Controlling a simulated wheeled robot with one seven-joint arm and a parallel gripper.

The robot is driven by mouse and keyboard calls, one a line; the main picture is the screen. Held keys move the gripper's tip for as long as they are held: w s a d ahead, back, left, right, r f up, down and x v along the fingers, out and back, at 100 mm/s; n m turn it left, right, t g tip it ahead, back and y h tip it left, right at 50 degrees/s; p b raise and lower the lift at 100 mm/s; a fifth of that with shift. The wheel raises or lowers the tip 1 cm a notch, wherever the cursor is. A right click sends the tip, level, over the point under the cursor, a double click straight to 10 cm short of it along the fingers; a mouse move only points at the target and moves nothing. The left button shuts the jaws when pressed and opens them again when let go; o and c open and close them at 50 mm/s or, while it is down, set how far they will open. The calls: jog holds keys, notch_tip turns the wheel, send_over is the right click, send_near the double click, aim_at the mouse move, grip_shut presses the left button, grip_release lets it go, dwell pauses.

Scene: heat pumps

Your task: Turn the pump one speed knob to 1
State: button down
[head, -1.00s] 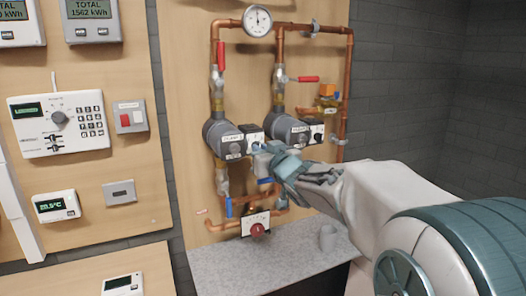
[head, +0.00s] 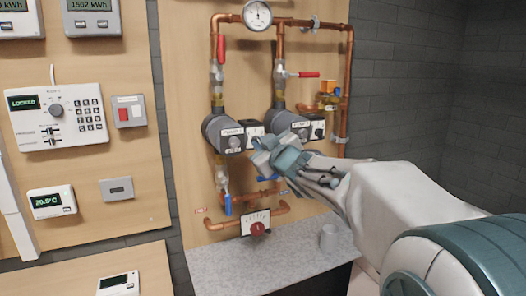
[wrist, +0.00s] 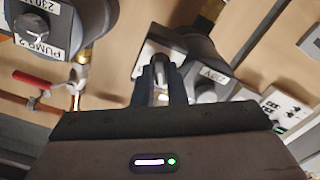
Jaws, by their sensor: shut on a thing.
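Pump one (head: 222,134) is a dark grey pump on the wooden board, with a white label and a black-and-white control box (head: 252,128) at its right. In the head view my gripper (head: 261,147) is at the lower part of this box and hides the knob. In the wrist view my gripper (wrist: 161,85) has both fingers close on either side of the small grey speed knob (wrist: 161,62), which stands out from the box face (wrist: 148,52). The fingers are shut on the knob. Its exact setting cannot be read.
Pump two (head: 281,122) stands close at the right; it shows at the left in the wrist view (wrist: 62,15). Copper pipes (head: 345,80), red-handled valves (head: 303,75) and a blue-handled valve (head: 228,205) surround the pumps.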

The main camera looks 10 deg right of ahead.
jog(key=shift+f+n+b, duration=0.1)
jog(key=shift+n+b, duration=0.5)
jog(key=shift+n, duration=0.9)
jog(key=c, duration=1.5)
grip_release()
jog(key=shift+o, duration=0.2)
jog(key=v, duration=1.3)
jog(key=shift+s+p, duration=0.35)
jog(key=shift+s, duration=0.05)
jog(key=shift+d, duration=0.1)
